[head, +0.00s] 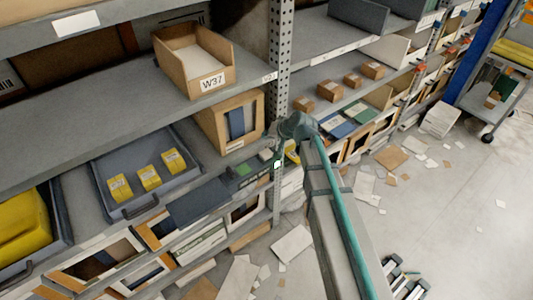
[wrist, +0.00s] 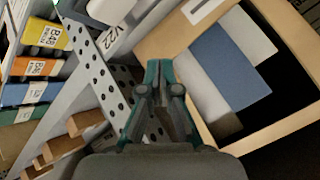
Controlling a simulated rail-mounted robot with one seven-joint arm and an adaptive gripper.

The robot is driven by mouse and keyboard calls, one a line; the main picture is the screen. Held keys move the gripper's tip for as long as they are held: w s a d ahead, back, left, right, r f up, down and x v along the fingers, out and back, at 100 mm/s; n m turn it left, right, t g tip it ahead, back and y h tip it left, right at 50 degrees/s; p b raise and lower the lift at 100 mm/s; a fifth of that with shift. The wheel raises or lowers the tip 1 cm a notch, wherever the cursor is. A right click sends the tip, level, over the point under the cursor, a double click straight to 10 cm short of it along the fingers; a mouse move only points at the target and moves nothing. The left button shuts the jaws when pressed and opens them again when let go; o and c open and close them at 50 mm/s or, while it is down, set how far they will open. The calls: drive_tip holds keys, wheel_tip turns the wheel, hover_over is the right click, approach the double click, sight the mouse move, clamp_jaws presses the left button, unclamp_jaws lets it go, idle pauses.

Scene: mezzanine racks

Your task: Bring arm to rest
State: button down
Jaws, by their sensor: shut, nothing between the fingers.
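My gripper (wrist: 160,70) shows in the wrist view with its teal fingers closed together and nothing between them. It is in front of a perforated metal rack post (wrist: 112,72) and beside an open cardboard box (wrist: 262,136) with blue and white contents. I cannot tell whether it touches either. In the head view my arm reaches up from the bottom right to the same post (head: 281,60); the fingers cannot be made out clearly there.
A bin marked W37 (head: 212,84) stands on the upper shelf. A grey tray (head: 108,183) holds yellow boxes below it. Small brown boxes (head: 330,91) line the right shelf. Papers (head: 292,245) litter the floor along the rack; a cart (head: 497,95) stands far right. Open floor lies at right.

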idle(0.3)
drive_tip(key=s+d+f+g+h, duration=0.2)
drive_tip(key=s+d+f, duration=0.2)
drive_tip(key=s+f, duration=0.4)
drive_tip(key=s+d+f+g+h, duration=0.1)
drive_tip(key=s+d+f+g, duration=0.25)
drive_tip(key=s+f, duration=0.5)
drive_tip(key=s+d+f+g+h, duration=0.2)
drive_tip(key=s+d+f, duration=0.3)
drive_tip(key=s+f, duration=0.3)
drive_tip(key=s+d+f+g, duration=0.2)
drive_tip(key=s+f, duration=0.2)
drive_tip(key=s, duration=0.5)
drive_tip(key=s+d+f+g+h, duration=0.1)
drive_tip(key=s+d+f, duration=0.2)
drive_tip(key=s, duration=0.7)
drive_tip(key=s+d+f+g, duration=0.2)
drive_tip(key=s+f, duration=0.4)
drive_tip(key=s, duration=0.3)
drive_tip(key=shift+s+d+g+h+b, duration=0.3)
drive_tip(key=shift+s+d+g+b, duration=0.05)
drive_tip(key=shift+d, duration=0.4)
